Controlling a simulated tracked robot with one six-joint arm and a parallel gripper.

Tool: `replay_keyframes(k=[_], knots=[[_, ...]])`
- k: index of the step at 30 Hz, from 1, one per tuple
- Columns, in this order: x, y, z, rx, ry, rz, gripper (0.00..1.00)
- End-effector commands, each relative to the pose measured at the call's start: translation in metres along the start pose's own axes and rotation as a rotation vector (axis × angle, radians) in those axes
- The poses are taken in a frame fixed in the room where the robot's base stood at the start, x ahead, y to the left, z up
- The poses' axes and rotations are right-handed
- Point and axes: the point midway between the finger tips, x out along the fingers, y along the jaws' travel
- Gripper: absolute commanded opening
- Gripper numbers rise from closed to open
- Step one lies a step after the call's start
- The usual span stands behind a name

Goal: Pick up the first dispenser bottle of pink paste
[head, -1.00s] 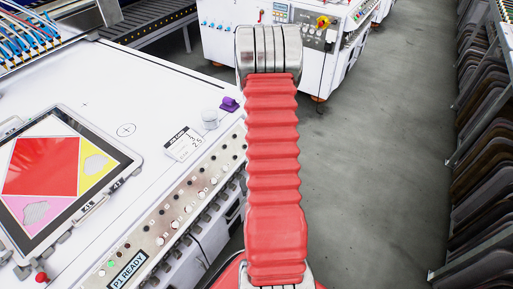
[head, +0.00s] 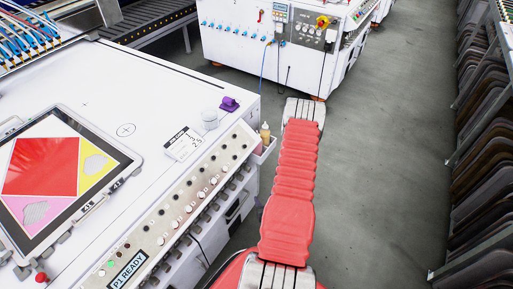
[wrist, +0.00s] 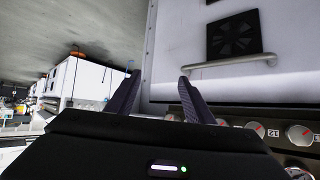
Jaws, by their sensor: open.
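A small holder (head: 263,153) hangs on the side of the white machine in the head view. A cream-yellow bottle with a pointed tip (head: 265,132) stands upright in it. A small pinkish patch beside that bottle may be the pink paste bottle, but it is too small to tell. In the wrist view my gripper (wrist: 156,85) is open, with two dark fingers apart and nothing between them. No bottle shows in the wrist view.
The white machine's control panel (head: 185,208) with knobs runs along its edge. A purple object (head: 229,104) and a white cup (head: 209,119) stand on top. Another white machine (head: 285,45) is at the back. The grey floor aisle (head: 385,150) on the right is clear.

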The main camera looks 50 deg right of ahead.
Motion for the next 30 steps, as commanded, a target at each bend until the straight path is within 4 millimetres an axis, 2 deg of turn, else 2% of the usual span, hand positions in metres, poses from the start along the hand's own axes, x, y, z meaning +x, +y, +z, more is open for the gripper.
replay_keyframes(k=[5, 12, 15, 19, 30], knots=[[-0.005, 0.001, -0.036, -0.004, 0.223, 0.007, 0.48], [-0.029, 0.004, -0.098, -0.021, 0.516, 0.025, 0.48], [-0.037, 0.006, -0.113, -0.027, 0.587, 0.033, 0.48], [-0.043, 0.006, -0.121, -0.032, 0.623, 0.039, 0.48], [-0.040, 0.006, -0.123, -0.033, 0.624, 0.038, 0.48]])
